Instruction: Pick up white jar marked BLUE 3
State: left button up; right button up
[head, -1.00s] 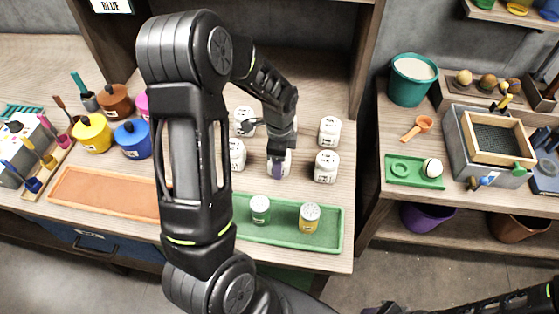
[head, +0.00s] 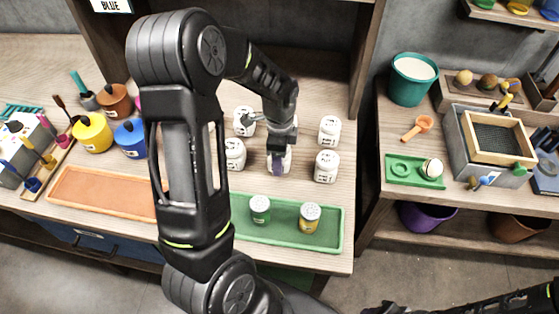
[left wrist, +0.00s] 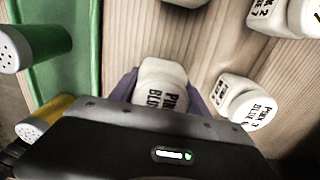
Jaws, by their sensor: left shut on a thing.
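My left gripper (head: 279,163) is shut on a white jar (left wrist: 160,72) with a white lid. In the left wrist view the purple fingers of my left gripper (left wrist: 162,92) are on both sides of this jar. Its label shows PINK and BLUE; the numbers are hidden or unclear. In the head view the wrist covers most of the held jar, and I cannot tell whether it touches the table. Other white jars stand around it: two on the right (head: 330,130) (head: 327,166) and two on the left (head: 244,121) (head: 235,154).
A green tray (head: 275,232) in front holds a green-labelled shaker (head: 260,208) and a yellow one (head: 309,217). An orange tray (head: 110,190) and coloured pots (head: 92,133) are on the left. A separate bench on the right holds a teal bucket (head: 412,80) and a framed sieve (head: 497,137).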

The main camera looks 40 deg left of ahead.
pick_arm(q)
notch_tip(320, 180, up, 8)
jog(key=shift+r+b, duration=0.25)
jog(key=shift+b, duration=0.2)
jog(key=shift+f, duration=0.1)
dwell(0.3)
